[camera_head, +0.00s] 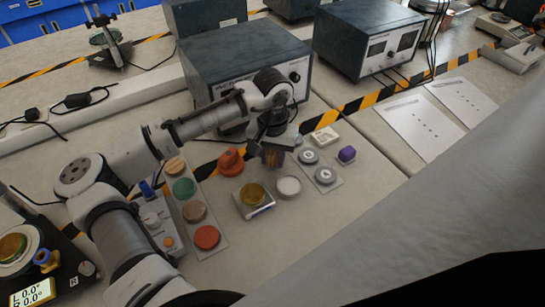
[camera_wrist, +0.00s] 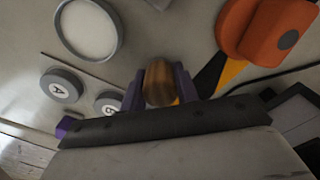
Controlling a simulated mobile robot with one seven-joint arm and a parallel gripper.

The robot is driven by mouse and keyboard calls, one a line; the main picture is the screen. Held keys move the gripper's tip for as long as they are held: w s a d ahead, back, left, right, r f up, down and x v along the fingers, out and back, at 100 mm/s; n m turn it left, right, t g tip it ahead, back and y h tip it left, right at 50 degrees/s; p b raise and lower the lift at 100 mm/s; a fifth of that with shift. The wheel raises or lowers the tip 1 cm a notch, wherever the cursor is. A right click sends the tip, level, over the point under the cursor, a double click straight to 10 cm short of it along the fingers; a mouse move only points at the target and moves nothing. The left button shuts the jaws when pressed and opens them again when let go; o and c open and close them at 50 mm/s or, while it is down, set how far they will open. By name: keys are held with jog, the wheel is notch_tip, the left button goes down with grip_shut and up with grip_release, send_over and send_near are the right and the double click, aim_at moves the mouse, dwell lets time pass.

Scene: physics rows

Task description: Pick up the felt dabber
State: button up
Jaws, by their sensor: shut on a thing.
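My gripper (camera_head: 272,155) points down at the bench, just right of an orange stepped piece. In the wrist view its two purple fingers (camera_wrist: 160,88) are shut on a brown, wood-grained rounded piece (camera_wrist: 159,82), which I take to be the felt dabber's handle. In the head view only a little brown shows between the fingers, and the dabber's lower end is hidden. I cannot tell whether it touches the bench.
Close by are the orange piece (camera_head: 230,163), a white round dish (camera_head: 288,187), grey lettered weights (camera_head: 325,175), a purple block (camera_head: 347,154) and an amber disc (camera_head: 254,193). A grey instrument box (camera_head: 245,62) stands behind.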

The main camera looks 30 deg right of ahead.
jog(key=shift+r, duration=0.1)
jog(key=shift+c, duration=0.2)
notch_tip(320, 180, up, 20)
jog(key=b, duration=0.1)
dwell(0.4)
jog(key=o, duration=0.4)
jog(key=shift+c, duration=1.1)
jog(key=m+p, duration=0.7)
jog(key=m, duration=0.2)
jog(key=shift+s, duration=0.1)
